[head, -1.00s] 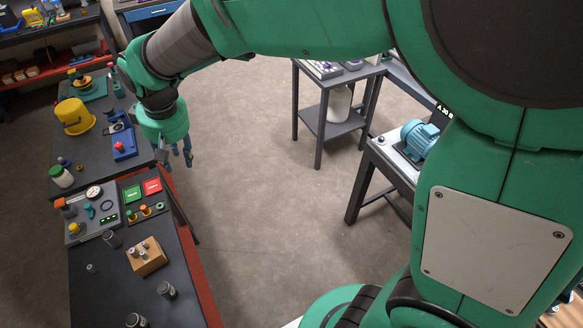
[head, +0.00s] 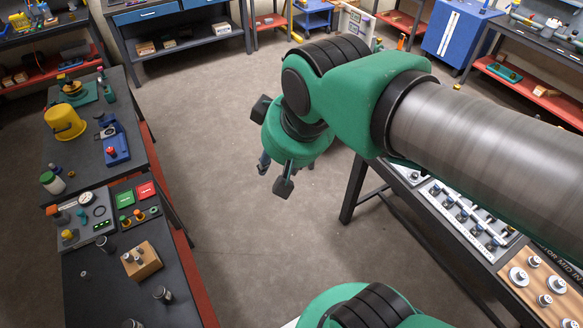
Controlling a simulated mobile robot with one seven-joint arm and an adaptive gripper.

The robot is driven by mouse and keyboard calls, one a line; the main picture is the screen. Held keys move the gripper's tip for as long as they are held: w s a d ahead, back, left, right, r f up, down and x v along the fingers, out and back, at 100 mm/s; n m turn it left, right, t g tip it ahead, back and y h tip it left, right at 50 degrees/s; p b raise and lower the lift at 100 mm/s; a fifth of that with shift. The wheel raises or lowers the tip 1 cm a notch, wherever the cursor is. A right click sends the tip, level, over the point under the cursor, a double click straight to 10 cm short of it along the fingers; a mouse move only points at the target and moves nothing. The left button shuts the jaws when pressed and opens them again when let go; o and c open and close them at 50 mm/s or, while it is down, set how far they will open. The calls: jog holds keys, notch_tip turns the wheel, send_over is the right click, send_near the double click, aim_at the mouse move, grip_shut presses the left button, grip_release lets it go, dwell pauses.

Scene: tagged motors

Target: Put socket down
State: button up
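Several dark metal socket-like cylinders stand on the dark bench at lower left: one (head: 106,244) by the panel, a small one (head: 86,275), and one (head: 163,295) near the front. A wooden block (head: 145,262) there holds small metal pieces. I cannot tell which piece is the task's socket. My gripper (head: 278,172) hangs over open floor between the left bench and the right-hand table, pointing down. Its fingers are small and partly hidden by the wrist. I see no socket in it, but cannot tell whether it is empty.
The right-hand table carries a metal tray (head: 470,215) of pieces and a wooden board (head: 545,285) with several round metal pieces. The floor (head: 215,130) between is clear.

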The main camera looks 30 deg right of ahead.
jog(key=s, duration=0.1)
jog(key=s+d, duration=0.1)
jog(key=s, duration=0.1)
jog(key=shift+s+d+f+m, duration=0.1)
jog(key=shift+d+f+m, duration=0.15)
jog(key=shift+m, duration=0.05)
notch_tip(320, 180, down, 11)
jog(key=b, duration=1.1)
jog(key=shift+f, duration=0.15)
